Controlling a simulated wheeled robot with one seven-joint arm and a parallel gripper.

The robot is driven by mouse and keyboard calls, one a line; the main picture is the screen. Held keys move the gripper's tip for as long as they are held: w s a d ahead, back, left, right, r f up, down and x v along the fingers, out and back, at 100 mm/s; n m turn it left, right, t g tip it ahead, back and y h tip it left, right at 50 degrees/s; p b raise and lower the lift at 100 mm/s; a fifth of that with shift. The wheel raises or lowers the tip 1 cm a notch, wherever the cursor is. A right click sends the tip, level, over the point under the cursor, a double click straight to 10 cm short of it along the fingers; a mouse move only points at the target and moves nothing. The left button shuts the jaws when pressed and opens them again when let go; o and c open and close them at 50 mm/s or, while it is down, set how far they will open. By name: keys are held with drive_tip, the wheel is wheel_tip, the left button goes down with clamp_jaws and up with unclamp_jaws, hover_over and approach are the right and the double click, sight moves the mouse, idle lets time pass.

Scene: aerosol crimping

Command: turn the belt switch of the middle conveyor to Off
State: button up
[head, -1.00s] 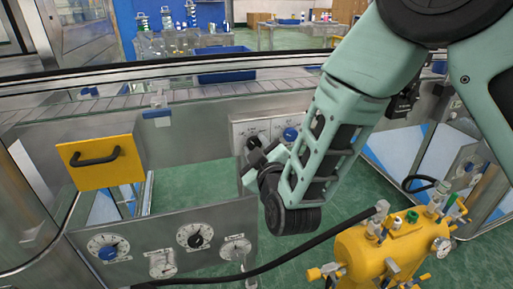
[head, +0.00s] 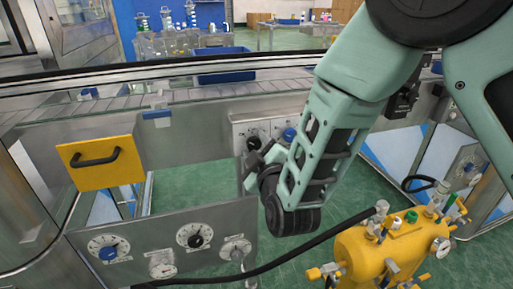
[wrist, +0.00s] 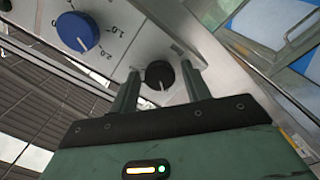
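A black knob (wrist: 160,75) with a white pointer line sits on a grey metal panel in the wrist view. My gripper (wrist: 161,78) has its two fingers apart, one on each side of this knob, with small gaps showing. The fingers look open and not clamped on it. A blue knob (wrist: 77,31) with a numbered dial is to the left on the same panel. In the head view, my gripper (head: 256,160) is at the panel (head: 240,128) below the far conveyor, partly hidden by my wrist. The panel's blue knob (head: 289,134) shows to the right.
A nearer panel (head: 140,232) carries several dials. A yellow box with a black handle (head: 100,163) is at left. A yellow tank (head: 385,250) with fittings and a black hose stands at lower right. Green floor shows between the panels.

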drive_tip(key=shift+s, duration=0.1)
drive_tip(key=p+v, duration=0.9)
drive_tip(key=v, duration=0.8)
drive_tip(key=shift+s+r, duration=0.1)
drive_tip(key=shift+r, duration=0.05)
idle(0.4)
